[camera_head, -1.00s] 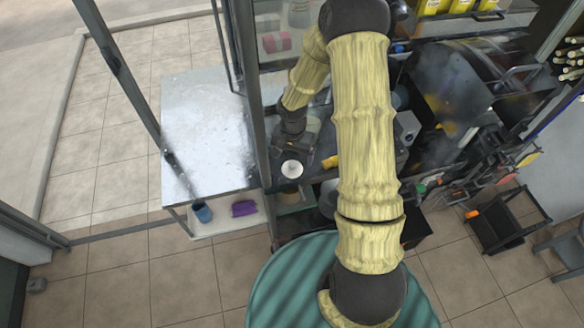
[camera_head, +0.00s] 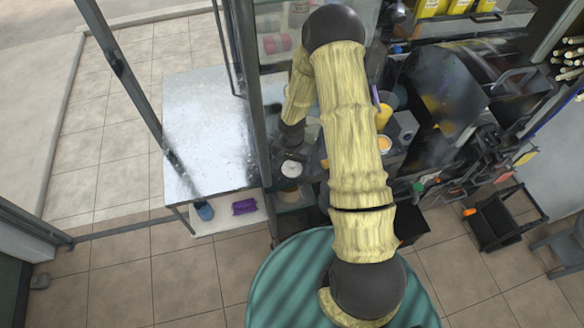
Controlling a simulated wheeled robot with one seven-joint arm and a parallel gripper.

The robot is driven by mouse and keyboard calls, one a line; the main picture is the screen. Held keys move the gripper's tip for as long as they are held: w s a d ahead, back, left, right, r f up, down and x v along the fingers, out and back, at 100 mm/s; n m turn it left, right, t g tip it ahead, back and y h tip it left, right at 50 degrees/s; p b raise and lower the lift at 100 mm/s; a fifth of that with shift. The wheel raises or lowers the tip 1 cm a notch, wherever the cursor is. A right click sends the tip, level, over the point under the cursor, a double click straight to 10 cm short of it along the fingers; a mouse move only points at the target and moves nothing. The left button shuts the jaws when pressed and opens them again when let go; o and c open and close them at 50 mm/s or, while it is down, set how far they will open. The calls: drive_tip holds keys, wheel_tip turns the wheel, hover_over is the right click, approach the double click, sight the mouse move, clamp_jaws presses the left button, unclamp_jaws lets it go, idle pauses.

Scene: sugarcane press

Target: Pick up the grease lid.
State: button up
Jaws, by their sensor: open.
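A small white round lid (camera_head: 291,169), which I take to be the grease lid, lies near the front left edge of the dark counter. My gripper (camera_head: 292,151) points down just behind it, at its far edge in the picture. The jaws are open, but the fingers are small and dark, and I cannot tell whether they touch the lid. My arm's yellow links cover much of the counter to the right of it.
A metal table (camera_head: 205,130) stands to the left, past an upright frame post (camera_head: 252,100). An open container with yellow content (camera_head: 384,145) and a yellow bucket (camera_head: 384,115) stand right of my arm. The dark press (camera_head: 440,95) is farther right.

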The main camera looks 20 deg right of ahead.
drive_tip(key=shift+d, duration=0.1)
drive_tip(key=c, duration=1.1)
drive_tip(key=shift+o, duration=0.2)
